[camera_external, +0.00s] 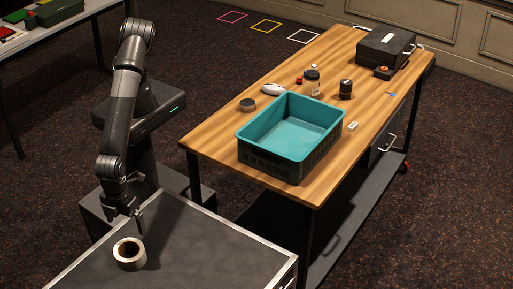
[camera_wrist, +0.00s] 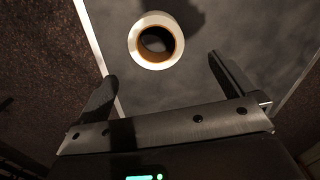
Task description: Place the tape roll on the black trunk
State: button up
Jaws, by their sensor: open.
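The tape roll (camera_external: 129,254) is a pale ring with a brown inner core. It lies flat on the dark top of the black trunk (camera_external: 215,250), near the trunk's left edge. In the wrist view the tape roll (camera_wrist: 135,47) shows beyond my fingertips, near the top of the picture, with the trunk's grey top (camera_wrist: 230,35) around it. My gripper (camera_external: 127,215) is above the trunk, just behind the tape roll. In the wrist view my gripper (camera_wrist: 162,70) is open, with its two fingers wide apart and nothing between them.
A wooden workbench (camera_external: 215,150) stands to the right, bearing a teal-lined bin (camera_external: 250,158), several small jars and a dark case (camera_external: 385,45). The trunk has a light metal edge (camera_external: 70,265). Its top is clear apart from the tape roll. Another table (camera_external: 70,20) stands at upper left.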

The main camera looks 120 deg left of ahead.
jog(key=a+r+n+t, duration=0.1)
jog(key=a+r+n, duration=0.3)
jog(key=a+r, duration=0.85)
jog(key=a+r+n+t, duration=0.25)
jog(key=a+r, duration=0.75)
jog(key=a, duration=0.5)
jog(key=s+a+r+n+t, duration=0.1)
jog(key=s+a+r+n, duration=0.2)
jog(key=s+a, duration=0.6)
jog(key=s+a+r+n+t, duration=0.1)
jog(key=s+a+r+n, duration=0.2)
jog(key=s+a+n, duration=0.3)
jog(key=s+a, duration=0.3)
jog(key=shift+s+a, duration=0.3)
jog(key=shift+a, duration=0.1)
